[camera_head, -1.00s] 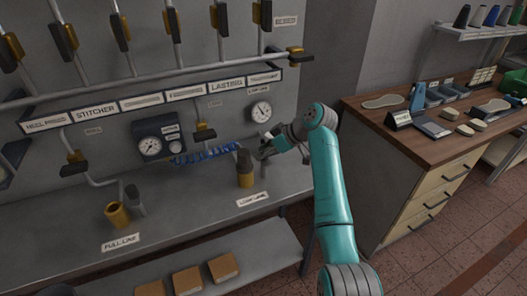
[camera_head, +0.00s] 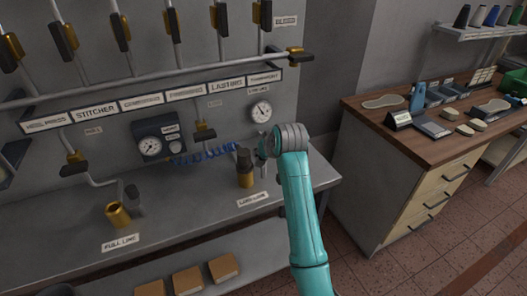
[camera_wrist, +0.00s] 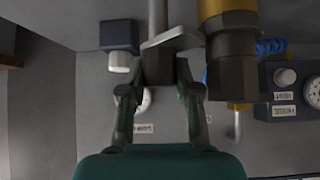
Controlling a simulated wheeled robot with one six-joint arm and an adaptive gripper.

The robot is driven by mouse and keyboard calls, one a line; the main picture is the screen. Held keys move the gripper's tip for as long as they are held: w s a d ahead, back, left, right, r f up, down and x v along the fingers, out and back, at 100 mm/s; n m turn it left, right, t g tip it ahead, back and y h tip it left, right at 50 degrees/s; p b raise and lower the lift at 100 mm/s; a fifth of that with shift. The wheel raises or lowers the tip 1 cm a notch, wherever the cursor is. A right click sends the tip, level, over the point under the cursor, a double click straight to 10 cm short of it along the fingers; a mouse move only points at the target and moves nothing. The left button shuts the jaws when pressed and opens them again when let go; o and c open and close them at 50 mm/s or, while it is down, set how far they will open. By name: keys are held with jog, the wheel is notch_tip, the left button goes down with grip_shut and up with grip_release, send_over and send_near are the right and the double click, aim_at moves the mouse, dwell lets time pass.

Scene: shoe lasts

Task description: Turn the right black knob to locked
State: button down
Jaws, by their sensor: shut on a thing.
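My gripper (camera_head: 264,147) is at the right end of the grey bench, next to the dark-topped brass fitting above the LOW LINE label. In the wrist view my gripper (camera_wrist: 158,72) is shut at the top of a grey post with a flat plate (camera_wrist: 172,38). I take the held dark piece to be the right black knob; the fingers mostly hide it, and its turn position cannot be read. The brass fitting (camera_wrist: 230,50) with its dark end is close beside the fingers in the wrist view. It also shows in the head view (camera_head: 246,180).
A dark box with a pale knob (camera_wrist: 120,62) is near the fingers on the other side. A gauge (camera_head: 261,110) is on the panel above. A blue coiled hose (camera_head: 205,154) runs left. A wooden workbench (camera_head: 440,155) stands right.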

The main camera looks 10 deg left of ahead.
jog(key=m+t+h, duration=0.1)
jog(key=m+h, duration=0.3)
jog(key=m, duration=0.1)
jog(key=shift+m, duration=0.4)
dwell(0.3)
jog(key=c, duration=0.8)
grip_release()
